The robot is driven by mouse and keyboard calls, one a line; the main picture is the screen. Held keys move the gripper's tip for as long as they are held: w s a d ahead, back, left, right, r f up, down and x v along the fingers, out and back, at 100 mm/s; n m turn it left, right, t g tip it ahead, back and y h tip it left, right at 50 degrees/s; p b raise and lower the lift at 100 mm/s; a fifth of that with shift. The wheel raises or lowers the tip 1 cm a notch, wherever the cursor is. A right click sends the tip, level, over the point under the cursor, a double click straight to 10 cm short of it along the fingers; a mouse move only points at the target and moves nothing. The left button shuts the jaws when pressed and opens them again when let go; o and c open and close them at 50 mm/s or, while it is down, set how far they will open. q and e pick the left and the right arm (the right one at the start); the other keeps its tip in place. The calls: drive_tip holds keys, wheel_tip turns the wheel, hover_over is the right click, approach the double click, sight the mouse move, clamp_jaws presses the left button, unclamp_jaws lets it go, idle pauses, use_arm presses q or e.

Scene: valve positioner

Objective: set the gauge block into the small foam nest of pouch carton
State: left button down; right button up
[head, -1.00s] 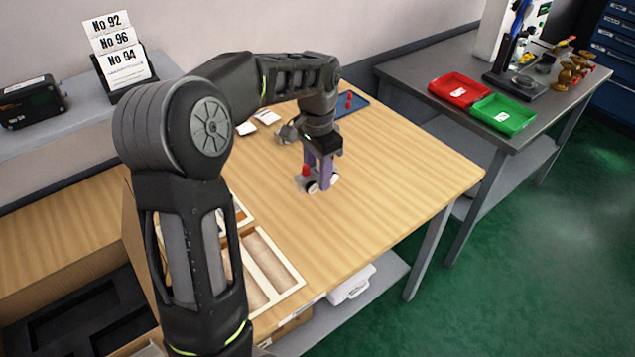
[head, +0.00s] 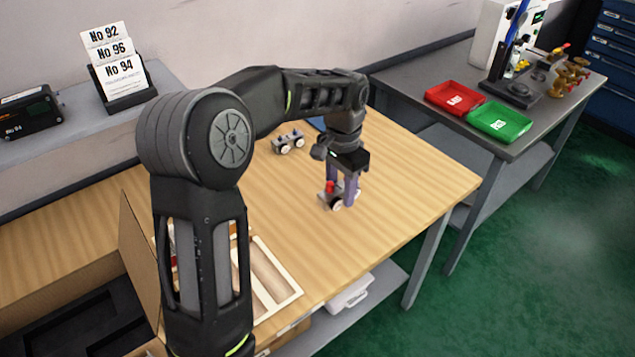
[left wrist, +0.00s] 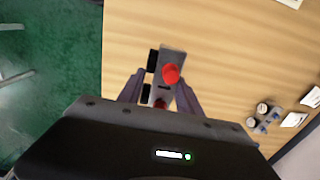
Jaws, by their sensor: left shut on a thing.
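My left gripper (head: 343,196) is shut on a grey gauge block (head: 328,201) with a red cap and round white-faced gauges. I cannot tell whether the block touches the table. In the left wrist view the gauge block (left wrist: 170,62) stands between the two fingers of the left gripper (left wrist: 157,92), its red cap facing the camera and dark round parts on its left side. An open carton (head: 139,255) at the lower left holds black foam (head: 65,335) with recesses; its small nest is not clearly shown. My right gripper is not in view.
A second, similar gauge block (head: 288,141) lies farther back on the wooden table (head: 400,190). A light tray with compartments (head: 290,297) is at the front edge, partly behind my arm. Red (head: 455,98) and green (head: 499,121) trays stand on the side bench. The table's right side is clear.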

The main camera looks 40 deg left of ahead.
use_arm(q)
drive_tip(key=d+f+n, duration=0.1)
drive_tip(key=d+f, duration=0.1)
drive_tip(key=d, duration=1)
drive_tip(key=w+d+f+n, duration=0.1)
drive_tip(key=d+n, duration=0.1)
drive_tip(key=d, duration=1.1)
drive_tip(key=shift+w+f, duration=0.25)
drive_tip(key=shift+f, duration=0.15)
